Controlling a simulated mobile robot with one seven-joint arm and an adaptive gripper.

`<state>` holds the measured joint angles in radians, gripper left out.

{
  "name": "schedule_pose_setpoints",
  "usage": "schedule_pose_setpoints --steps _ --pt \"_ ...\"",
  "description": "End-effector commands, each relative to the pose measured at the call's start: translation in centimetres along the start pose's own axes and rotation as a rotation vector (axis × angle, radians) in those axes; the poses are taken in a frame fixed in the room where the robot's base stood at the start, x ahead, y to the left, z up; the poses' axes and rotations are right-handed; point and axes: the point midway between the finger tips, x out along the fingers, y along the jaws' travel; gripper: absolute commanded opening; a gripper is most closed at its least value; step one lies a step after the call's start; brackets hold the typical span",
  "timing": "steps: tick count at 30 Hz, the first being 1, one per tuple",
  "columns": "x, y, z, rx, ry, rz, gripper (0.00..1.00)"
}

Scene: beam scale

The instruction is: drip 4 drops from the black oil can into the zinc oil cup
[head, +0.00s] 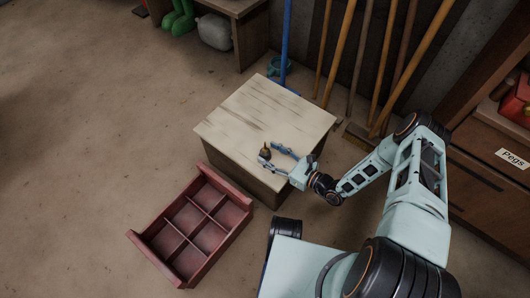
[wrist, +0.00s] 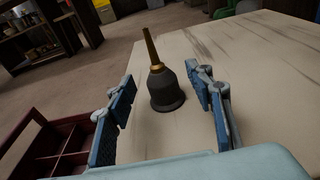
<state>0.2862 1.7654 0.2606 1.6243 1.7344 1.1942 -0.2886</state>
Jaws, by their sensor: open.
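The black oil can (wrist: 167,92) stands upright on the pale wooden table, with a brass collar and a brass spout that leans slightly left in the wrist view. It shows small in the head view (head: 266,151), near the table's front edge. My gripper (head: 272,156) is open, with its blue-padded fingers on either side of the can. In the wrist view, the gripper (wrist: 160,105) has a clear gap between each finger and the can. I cannot make out a zinc oil cup in either view.
The table (head: 255,108) has a bare worn top. A red divided crate (head: 208,190) sits on the floor at its front left. Brooms and poles (head: 372,75) lean on the wall behind. A drawer cabinet labelled Pegs (head: 490,160) stands at right. Floor at left is open.

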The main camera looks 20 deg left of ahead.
Motion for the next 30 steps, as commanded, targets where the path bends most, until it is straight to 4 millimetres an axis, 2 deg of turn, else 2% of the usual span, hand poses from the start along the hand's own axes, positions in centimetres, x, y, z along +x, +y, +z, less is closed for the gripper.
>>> schedule_pose_setpoints --steps 3,6,14,26,30 --pt "1.8 0.1 -0.3 -0.002 -0.001 0.002 0.48" --pt "2.6 0.0 -0.2 -0.002 -0.001 0.001 0.48" --pt "2.7 0.0 0.0 -0.001 0.0 0.0 0.47" --pt "2.7 0.0 0.0 -0.001 0.0 0.001 0.03" --pt "2.7 0.0 0.0 -0.001 -0.001 0.0 0.02"
